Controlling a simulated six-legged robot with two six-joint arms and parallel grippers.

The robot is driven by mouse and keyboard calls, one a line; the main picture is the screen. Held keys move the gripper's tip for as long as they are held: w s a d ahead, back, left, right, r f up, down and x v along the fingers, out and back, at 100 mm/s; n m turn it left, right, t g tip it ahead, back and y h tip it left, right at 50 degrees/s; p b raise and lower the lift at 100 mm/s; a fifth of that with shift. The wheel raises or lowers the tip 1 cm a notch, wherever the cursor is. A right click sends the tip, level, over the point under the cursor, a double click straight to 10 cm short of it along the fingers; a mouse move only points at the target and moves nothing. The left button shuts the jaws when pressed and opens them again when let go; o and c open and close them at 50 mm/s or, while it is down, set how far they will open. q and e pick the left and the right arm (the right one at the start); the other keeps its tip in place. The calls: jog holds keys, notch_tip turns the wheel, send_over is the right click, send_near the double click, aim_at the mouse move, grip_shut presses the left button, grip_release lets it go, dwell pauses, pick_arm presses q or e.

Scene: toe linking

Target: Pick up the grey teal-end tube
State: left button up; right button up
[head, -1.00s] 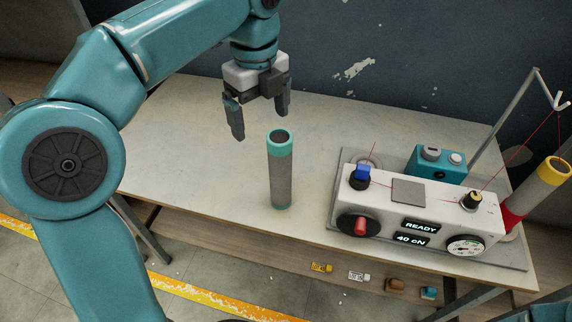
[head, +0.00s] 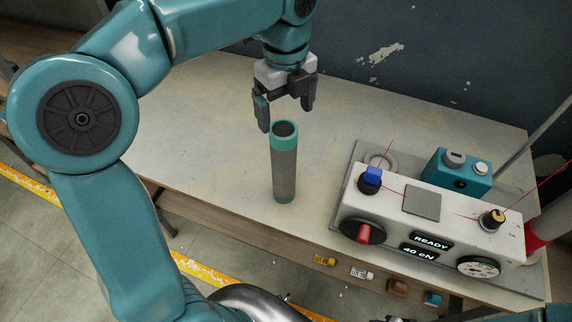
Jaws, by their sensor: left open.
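The grey tube (head: 284,172) with teal ends stands upright on the pale table (head: 215,150), left of the machine. Its open top with a dark bore faces up. My left gripper (head: 285,118) points down with its two dark fingers spread. Its fingertips appear close to the tube's top rim, with one finger just left of the rim and the other to the upper right. Nothing is between the fingers that I can make out, and whether they overlap the tube in depth is unclear. My right gripper is not in view.
A white machine (head: 390,207) with READY and 40 cN displays, knobs and a red thread stands on a grey plate at the right. A teal box (head: 456,174) sits behind it. A blue wall rises behind the table. The table's left side is clear.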

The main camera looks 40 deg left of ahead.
aim_at(285, 130)
pick_arm(q)
notch_tip(285, 130, down, 4)
jog(key=shift+a+r, duration=0.1)
jog(key=shift+r, duration=0.1)
jog(key=shift+s+f, duration=0.25)
jog(key=shift+f, duration=0.25)
jog(key=shift+w+f, duration=0.1)
jog(key=shift+f, duration=2.5)
